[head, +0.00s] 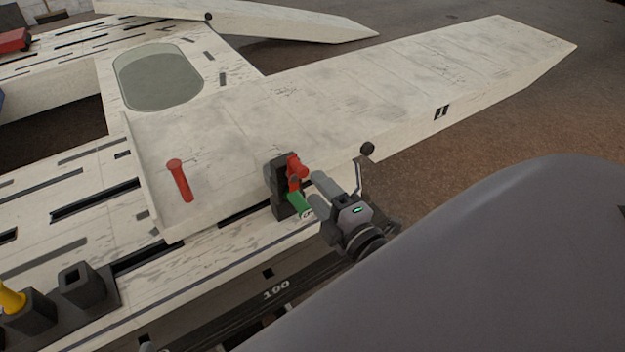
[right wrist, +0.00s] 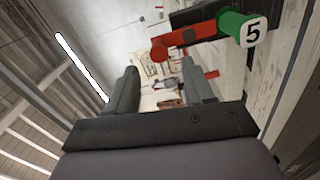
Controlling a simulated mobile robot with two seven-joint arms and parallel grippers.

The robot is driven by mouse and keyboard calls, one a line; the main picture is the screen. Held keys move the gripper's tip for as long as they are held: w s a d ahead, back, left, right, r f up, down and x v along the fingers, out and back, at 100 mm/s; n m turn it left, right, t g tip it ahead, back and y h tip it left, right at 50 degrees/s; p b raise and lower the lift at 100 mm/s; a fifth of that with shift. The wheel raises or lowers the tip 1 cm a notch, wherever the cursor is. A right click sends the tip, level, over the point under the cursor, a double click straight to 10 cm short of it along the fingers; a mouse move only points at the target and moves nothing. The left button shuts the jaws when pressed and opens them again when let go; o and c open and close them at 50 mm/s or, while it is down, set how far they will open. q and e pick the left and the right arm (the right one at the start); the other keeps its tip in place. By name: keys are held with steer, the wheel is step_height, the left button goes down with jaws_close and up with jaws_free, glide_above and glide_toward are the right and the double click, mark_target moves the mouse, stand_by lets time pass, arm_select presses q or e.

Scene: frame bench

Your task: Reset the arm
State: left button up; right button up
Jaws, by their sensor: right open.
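A clamp with a black body (head: 278,174) stands at the near edge of the pale panel. It carries a red arm (head: 296,168) and a green handle (head: 298,205) with a white end cap. In the right wrist view the red arm (right wrist: 190,38) and the green handle (right wrist: 232,22), its cap marked 5, lie above and to the right of the fingers. My right gripper (head: 316,192) is open just right of the clamp; in the wrist view nothing is held between its fingers (right wrist: 162,84). I cannot tell whether a finger touches the clamp. My left gripper is not in view.
A red pin (head: 180,182) stands on the pale panel (head: 370,90). Dark holders (head: 82,286) sit at the lower left, one with a yellow piece (head: 11,298). A dark rail marked 100 (head: 275,289) runs along the front. Brown floor lies open at right.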

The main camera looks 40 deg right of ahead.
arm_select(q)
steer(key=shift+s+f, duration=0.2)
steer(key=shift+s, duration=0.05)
arm_select(e)
steer(key=shift+s, duration=0.3)
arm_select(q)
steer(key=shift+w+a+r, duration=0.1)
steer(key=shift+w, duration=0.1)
arm_select(e)
steer(key=shift+a, duration=0.1)
